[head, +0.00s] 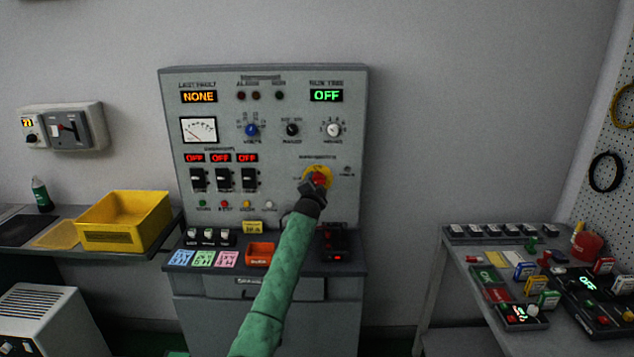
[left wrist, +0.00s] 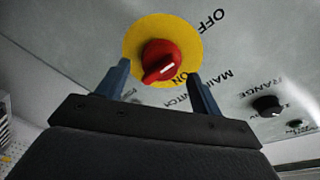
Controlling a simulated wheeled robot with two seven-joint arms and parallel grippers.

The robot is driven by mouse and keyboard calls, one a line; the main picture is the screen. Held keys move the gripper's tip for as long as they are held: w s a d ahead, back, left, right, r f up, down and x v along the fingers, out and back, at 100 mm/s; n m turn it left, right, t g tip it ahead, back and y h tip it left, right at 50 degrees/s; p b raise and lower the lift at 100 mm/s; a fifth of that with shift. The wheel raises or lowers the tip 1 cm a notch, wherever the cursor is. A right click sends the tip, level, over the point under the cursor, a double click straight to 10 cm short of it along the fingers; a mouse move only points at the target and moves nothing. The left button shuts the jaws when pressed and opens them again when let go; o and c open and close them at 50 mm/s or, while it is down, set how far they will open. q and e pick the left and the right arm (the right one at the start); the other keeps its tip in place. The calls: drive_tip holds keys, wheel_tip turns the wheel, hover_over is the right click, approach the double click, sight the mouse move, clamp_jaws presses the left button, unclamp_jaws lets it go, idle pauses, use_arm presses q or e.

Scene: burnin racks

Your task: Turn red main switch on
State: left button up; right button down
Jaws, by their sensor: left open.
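The red main switch (head: 319,179) is a red rotary knob on a yellow round plate on the grey control panel (head: 300,120). My left gripper (head: 318,186) is in front of it and hides part of it in the head view. OFF and ON labels show beside the plate. Whether a finger touches the knob cannot be told. My right gripper is not in view.
A yellow bin (head: 125,222) stands on the left shelf. A side table (head: 452,290) with several small devices stands at the right. The panel's ledge holds coloured notes, an orange tray (head: 260,255) and a black device (head: 335,243). Three small black switches sit left of the knob.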

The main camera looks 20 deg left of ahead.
use_arm(q)
drive_tip(key=shift+w+a, duration=0.15)
drive_tip(key=shift+w, duration=0.65)
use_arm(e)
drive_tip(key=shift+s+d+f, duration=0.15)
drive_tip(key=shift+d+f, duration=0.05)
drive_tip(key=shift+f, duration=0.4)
use_arm(q)
drive_tip(key=c, duration=1)
